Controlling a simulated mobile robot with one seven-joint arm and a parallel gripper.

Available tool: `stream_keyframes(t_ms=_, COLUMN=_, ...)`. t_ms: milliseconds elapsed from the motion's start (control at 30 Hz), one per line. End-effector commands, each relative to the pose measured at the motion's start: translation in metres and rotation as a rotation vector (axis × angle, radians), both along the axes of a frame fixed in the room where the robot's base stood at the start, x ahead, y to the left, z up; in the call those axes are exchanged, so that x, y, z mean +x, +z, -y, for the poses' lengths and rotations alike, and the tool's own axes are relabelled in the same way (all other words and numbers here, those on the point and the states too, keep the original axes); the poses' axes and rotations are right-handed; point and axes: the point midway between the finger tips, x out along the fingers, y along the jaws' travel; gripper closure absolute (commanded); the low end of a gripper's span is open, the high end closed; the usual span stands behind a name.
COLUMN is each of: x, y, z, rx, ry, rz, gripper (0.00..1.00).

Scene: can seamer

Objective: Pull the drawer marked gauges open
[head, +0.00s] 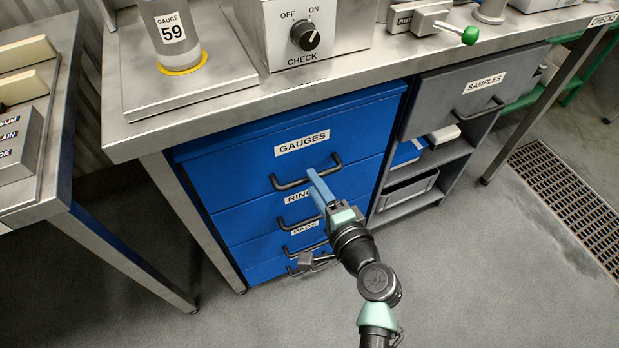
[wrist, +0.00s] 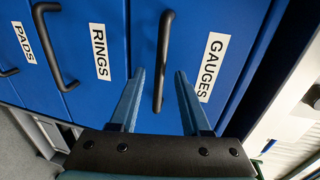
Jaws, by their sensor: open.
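The gauges drawer (head: 345,128) is the top blue drawer of the cabinet under the bench, and its front looks shut. Its label also shows in the wrist view (wrist: 211,67). Its dark bar handle (head: 288,185) runs along the front below the label. My gripper (head: 312,174) is at this handle, near its middle to right part. In the wrist view the open blue-grey fingers (wrist: 160,74) stand on either side of the handle (wrist: 164,50), with a gap on each side. Whether the fingertips reach past the bar is hard to tell.
The rings drawer (head: 262,218) and pads drawer (head: 268,247) lie below, with similar handles. A grey samples drawer (head: 465,92) and open shelves stand to the right. The steel bench top (head: 240,100) overhangs the drawers. The floor (head: 480,270) in front is clear.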

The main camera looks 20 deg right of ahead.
Motion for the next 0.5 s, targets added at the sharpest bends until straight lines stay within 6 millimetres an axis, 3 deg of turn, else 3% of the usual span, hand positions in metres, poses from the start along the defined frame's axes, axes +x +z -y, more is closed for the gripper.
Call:
stream_keyframes(t_ms=200, x=0.026, y=-0.006, z=-0.001, rx=-0.001, ry=0.001, rz=0.000, gripper=0.53)
stream_keyframes(t_ms=500, x=0.032, y=-0.006, z=-0.002, rx=-0.001, ry=0.000, rz=0.000, gripper=0.53)
